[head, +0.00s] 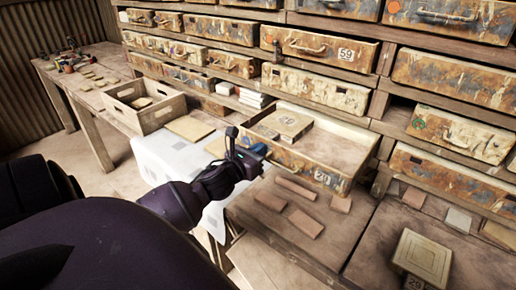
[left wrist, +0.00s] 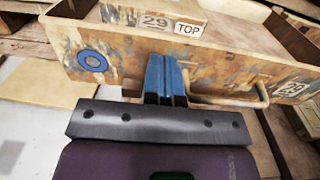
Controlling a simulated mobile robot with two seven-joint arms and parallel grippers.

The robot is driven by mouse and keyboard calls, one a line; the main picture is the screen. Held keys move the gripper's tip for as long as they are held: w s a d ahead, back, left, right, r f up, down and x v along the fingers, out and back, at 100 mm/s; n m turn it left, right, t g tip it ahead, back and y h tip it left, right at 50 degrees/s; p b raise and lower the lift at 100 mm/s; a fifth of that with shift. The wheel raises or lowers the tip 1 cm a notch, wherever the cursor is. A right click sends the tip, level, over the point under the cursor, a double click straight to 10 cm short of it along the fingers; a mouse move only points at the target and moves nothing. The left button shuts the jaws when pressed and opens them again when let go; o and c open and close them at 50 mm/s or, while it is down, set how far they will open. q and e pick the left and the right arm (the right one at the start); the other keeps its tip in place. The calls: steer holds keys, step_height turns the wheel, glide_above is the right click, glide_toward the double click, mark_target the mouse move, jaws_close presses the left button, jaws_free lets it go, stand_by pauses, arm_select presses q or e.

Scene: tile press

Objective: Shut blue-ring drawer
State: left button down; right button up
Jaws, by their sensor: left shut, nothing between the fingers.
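The blue-ring drawer (head: 332,181) stands pulled open in the middle of the head view, with a "29" label at its front's right end. In the left wrist view its worn front (left wrist: 125,62) carries a blue ring (left wrist: 92,62) at the left and a metal bar handle (left wrist: 235,98) at the right. A tan block (head: 285,124) lies inside the drawer; it shows a "29 TOP" label (left wrist: 172,25). My left gripper (head: 258,150) is shut and empty at the drawer front, its blue fingers (left wrist: 165,72) between ring and handle. Whether they touch the front I cannot tell. My right gripper is not in view.
The rack around holds several rusty drawers, among them one marked "59" (head: 318,47) and a green-ring one (head: 462,132). Reddish tiles (head: 305,222) lie on the bench below the open drawer. A wooden crate (head: 146,112) stands at the left, a square tile (head: 422,256) at the lower right.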

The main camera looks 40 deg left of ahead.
mark_target(297, 120)
arm_select(q)
steer(key=w, duration=0.6)
steer(key=w+a+b, duration=0.1)
steer(key=w, duration=0.6)
steer(key=w+a+b, duration=0.1)
steer(key=w, duration=0.6)
steer(key=shift+a+r, duration=0.15)
steer(key=shift+r, duration=0.2)
steer(key=shift+r, duration=0.1)
steer(key=shift+s, duration=0.1)
